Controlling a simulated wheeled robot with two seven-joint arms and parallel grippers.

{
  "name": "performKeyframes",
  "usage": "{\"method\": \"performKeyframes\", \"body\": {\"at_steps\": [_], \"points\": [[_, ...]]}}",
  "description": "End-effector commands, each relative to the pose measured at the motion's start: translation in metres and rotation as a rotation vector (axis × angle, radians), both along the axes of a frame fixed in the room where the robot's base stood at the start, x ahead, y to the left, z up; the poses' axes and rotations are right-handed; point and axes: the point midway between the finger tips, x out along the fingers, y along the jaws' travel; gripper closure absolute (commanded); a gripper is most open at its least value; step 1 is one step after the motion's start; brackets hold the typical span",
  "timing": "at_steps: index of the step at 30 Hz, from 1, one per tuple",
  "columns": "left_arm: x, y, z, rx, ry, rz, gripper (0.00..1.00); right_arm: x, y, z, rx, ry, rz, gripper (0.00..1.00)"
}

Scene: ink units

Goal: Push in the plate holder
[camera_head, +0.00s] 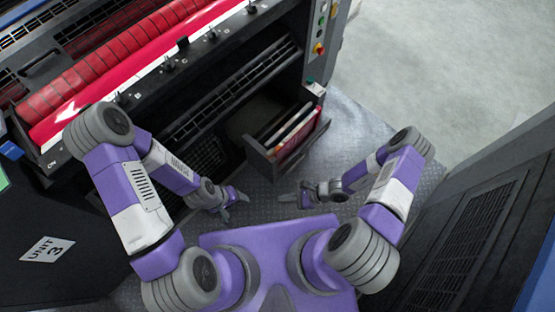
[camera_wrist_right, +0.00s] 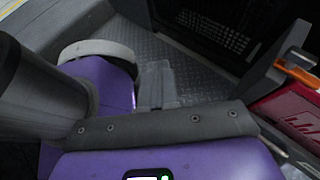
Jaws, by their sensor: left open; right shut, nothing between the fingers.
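The plate holder (camera_head: 258,156) is a dark grey, open-topped bin sticking out from the lower part of the press, tilted out over the floor. It holds several thin upright plates (camera_head: 290,130), some red and some pale. Its wall (camera_wrist_right: 277,68) and a red plate (camera_wrist_right: 292,112) also show at the right of the right wrist view. My left gripper (camera_head: 243,199) is open and empty, apart from the holder, below and left of it. My right gripper (camera_head: 282,198) is shut and empty, below the holder and apart from it; its grey fingers (camera_wrist_right: 157,85) show in the right wrist view.
The press (camera_head: 215,85) with its red roller (camera_head: 125,58) fills the upper left. A control panel (camera_head: 320,30) stands above the holder. A dark vented cabinet (camera_head: 460,240) stands at the right. Metal tread floor (camera_head: 350,130) is clear right of the holder.

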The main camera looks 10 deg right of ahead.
Motion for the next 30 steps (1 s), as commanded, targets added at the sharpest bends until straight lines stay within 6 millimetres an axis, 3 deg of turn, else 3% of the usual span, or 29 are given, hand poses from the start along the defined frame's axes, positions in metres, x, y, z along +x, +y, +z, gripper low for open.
{"method": "performKeyframes", "body": {"at_steps": [3, 6, 9, 13, 20, 30], "points": [[0.000, 0.000, -0.002, 0.000, 0.000, 0.000, 0.40, 0.043, -0.023, -0.021, 0.111, 0.009, -0.348, 1.00], [0.000, 0.000, -0.003, 0.000, 0.000, 0.000, 0.40, 0.068, -0.050, -0.034, 0.155, -0.013, -0.570, 1.00], [0.000, 0.000, -0.003, 0.000, 0.000, 0.000, 0.40, 0.082, -0.072, -0.043, 0.173, -0.035, -0.717, 1.00], [0.000, 0.000, -0.005, 0.000, 0.000, 0.000, 0.40, 0.091, -0.085, -0.050, 0.178, -0.051, -0.799, 1.00], [0.000, 0.000, -0.014, 0.000, 0.000, 0.000, 0.40, 0.115, -0.067, -0.061, 0.181, -0.053, -0.803, 1.00], [0.000, 0.000, -0.037, 0.000, 0.000, 0.000, 0.40, 0.168, -0.024, -0.082, 0.179, -0.051, -0.802, 1.00]]}}
